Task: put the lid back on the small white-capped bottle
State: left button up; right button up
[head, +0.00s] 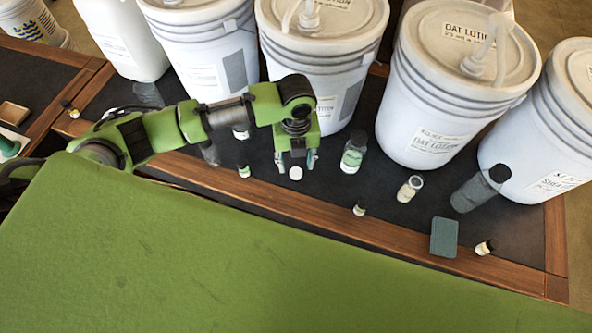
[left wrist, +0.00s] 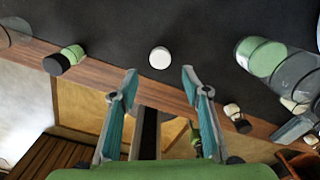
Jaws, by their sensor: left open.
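A small round white lid (head: 296,173) lies flat on the dark table inset. It also shows in the left wrist view (left wrist: 159,57), just beyond and centred between my fingertips. My left gripper (head: 296,161) is open and empty, pointing down close to the lid; I cannot tell the exact height gap. My right gripper is out of view.
Large white pump buckets (head: 324,62) line the back. A wooden edge (head: 300,215) borders the front.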

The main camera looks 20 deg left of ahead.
aim_at(296, 172)
pick_arm(q)
jog(key=shift+f, duration=0.1)
jog(key=shift+w+a+f+p, duration=0.1)
jog(key=shift+f+p, duration=0.15)
jog(key=shift+f, duration=0.6)
jog(key=shift+w+d+f+p, duration=0.1)
jog(key=shift+f+p, duration=0.1)
jog(key=shift+f, duration=0.65)
jog(key=shift+w+a+f+p, duration=0.1)
jog(key=shift+f+p, duration=0.15)
jog(key=shift+f, duration=0.6)
jog(key=c, duration=0.8)
